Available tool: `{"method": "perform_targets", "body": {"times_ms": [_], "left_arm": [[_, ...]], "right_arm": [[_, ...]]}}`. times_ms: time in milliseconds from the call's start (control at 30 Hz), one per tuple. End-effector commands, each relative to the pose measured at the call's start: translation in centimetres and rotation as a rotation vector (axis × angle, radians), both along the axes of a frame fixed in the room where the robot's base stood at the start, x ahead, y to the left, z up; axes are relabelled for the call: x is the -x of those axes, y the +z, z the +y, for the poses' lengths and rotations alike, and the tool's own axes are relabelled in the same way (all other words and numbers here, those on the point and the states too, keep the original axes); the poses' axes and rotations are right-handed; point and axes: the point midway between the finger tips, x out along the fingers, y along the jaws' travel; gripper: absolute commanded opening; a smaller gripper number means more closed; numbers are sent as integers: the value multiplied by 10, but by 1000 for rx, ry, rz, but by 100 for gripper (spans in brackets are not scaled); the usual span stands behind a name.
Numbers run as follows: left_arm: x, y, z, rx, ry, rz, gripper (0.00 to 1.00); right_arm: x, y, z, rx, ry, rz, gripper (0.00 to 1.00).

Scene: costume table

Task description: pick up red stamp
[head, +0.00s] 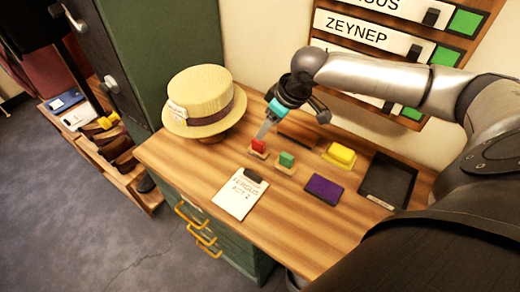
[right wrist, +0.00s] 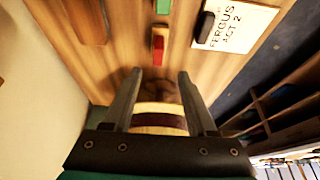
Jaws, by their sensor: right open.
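The red stamp (head: 258,146) stands on a small wooden base on the table, just right of the straw hat. It also shows in the right wrist view (right wrist: 158,45), lying beyond the fingertips and roughly centred between them. My right gripper (head: 264,131) is close above the red stamp in the head view, pointing down. In the right wrist view its two fingers (right wrist: 160,73) are apart with nothing held between them. The green stamp (head: 286,160) stands a little right of the red one. My left gripper is not in view.
The straw hat (head: 203,100) is left of the gripper. A yellow block (head: 341,155), a purple pad (head: 324,189) and a dark tray (head: 388,181) are to the right. A clipboard note (head: 240,197) lies in front. A name board (head: 385,45) hangs on the wall behind.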

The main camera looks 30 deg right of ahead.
Motion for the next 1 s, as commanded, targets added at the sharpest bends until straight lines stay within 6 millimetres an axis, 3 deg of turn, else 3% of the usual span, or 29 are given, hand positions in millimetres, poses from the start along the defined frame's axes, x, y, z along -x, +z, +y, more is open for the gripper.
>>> {"method": "perform_targets", "body": {"times_ms": [100,367,700,1000], "left_arm": [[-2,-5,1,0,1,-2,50],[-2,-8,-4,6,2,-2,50],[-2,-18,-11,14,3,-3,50],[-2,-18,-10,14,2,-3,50]], "right_arm": [[-8,-22,4,-2,-1,0,57],[-15,-39,6,1,1,-2,57],[-30,-80,10,1,1,-1,57],[-32,-84,11,2,1,-3,57]]}}
